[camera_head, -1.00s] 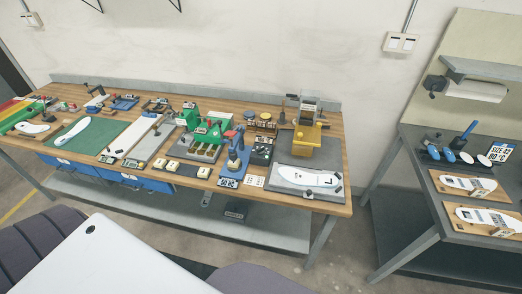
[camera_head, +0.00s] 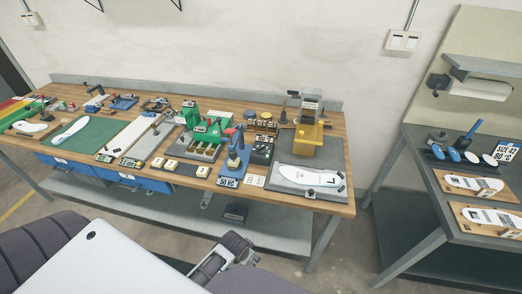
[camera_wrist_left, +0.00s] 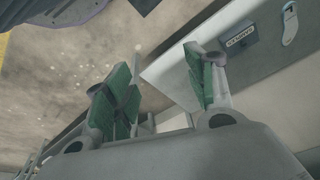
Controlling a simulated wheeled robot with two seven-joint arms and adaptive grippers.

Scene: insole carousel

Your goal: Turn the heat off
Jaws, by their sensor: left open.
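No control is legibly marked as heat. A black box with knobs (camera_head: 261,153) stands on the wooden bench, left of a yellow machine (camera_head: 308,138) with a clear top. A blue hand press (camera_head: 236,155) stands left of the box, with a small printed sign (camera_head: 228,183) in front. My left gripper (camera_head: 238,246) is low in front of the bench, below its top and apart from these. In the left wrist view its green-padded fingers (camera_wrist_left: 165,90) are spread, with nothing between them. My right gripper does not show.
A grey mat (camera_head: 280,181) with a white insole lies at the bench's right end. Green machines (camera_head: 210,130) and a green mat (camera_head: 95,132) are further left. A labelled box (camera_head: 235,213) sits on the lower shelf. A grey side table (camera_head: 425,178) holds insoles on boards.

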